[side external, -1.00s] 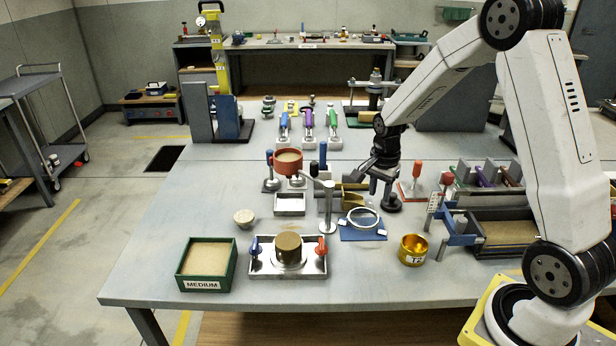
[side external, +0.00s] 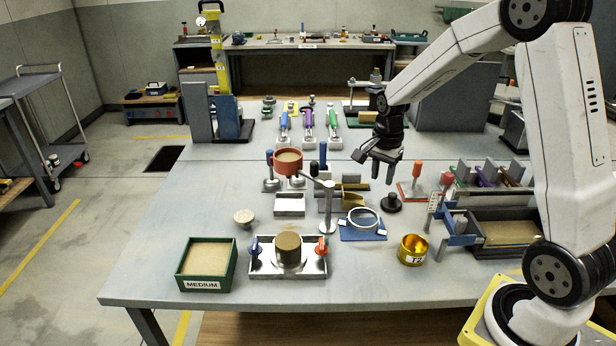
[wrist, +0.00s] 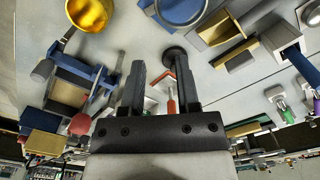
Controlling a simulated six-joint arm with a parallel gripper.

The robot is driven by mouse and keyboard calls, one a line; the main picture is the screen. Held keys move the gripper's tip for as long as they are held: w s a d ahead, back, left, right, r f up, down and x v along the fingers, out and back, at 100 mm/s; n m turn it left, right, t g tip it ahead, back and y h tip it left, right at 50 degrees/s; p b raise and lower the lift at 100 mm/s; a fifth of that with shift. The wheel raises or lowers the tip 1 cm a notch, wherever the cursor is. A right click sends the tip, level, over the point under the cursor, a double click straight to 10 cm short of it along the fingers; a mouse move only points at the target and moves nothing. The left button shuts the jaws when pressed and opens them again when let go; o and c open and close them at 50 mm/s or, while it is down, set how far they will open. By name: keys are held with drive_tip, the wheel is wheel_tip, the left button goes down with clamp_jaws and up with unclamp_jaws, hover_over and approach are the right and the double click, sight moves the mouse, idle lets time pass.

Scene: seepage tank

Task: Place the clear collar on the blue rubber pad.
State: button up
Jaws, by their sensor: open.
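The clear collar (side external: 364,210), a pale see-through ring, sits on the blue rubber pad (side external: 350,235) near the middle of the bench. In the wrist view the collar (wrist: 206,8) is at the top edge, partly cut off, with blue showing through it. My gripper (side external: 384,172) is above the bench, behind and slightly right of the collar, apart from it. In the wrist view its two fingers (wrist: 162,68) are spread with nothing between them.
A black knobbed piece (side external: 391,203) stands below my gripper.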

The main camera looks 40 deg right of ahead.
drive_tip(key=shift+a, duration=0.1)
drive_tip(key=s+a+n+t, duration=0.1)
drive_tip(key=s+a+n, duration=0.4)
drive_tip(key=a+n, duration=0.3)
drive_tip(key=s+a+f+n+t, duration=0.1)
drive_tip(key=s+a+n, duration=0.4)
drive_tip(key=a+n, duration=0.3)
drive_tip(key=shift+s+n+t, duration=0.3)
drive_tip(key=shift+n, duration=0.3)
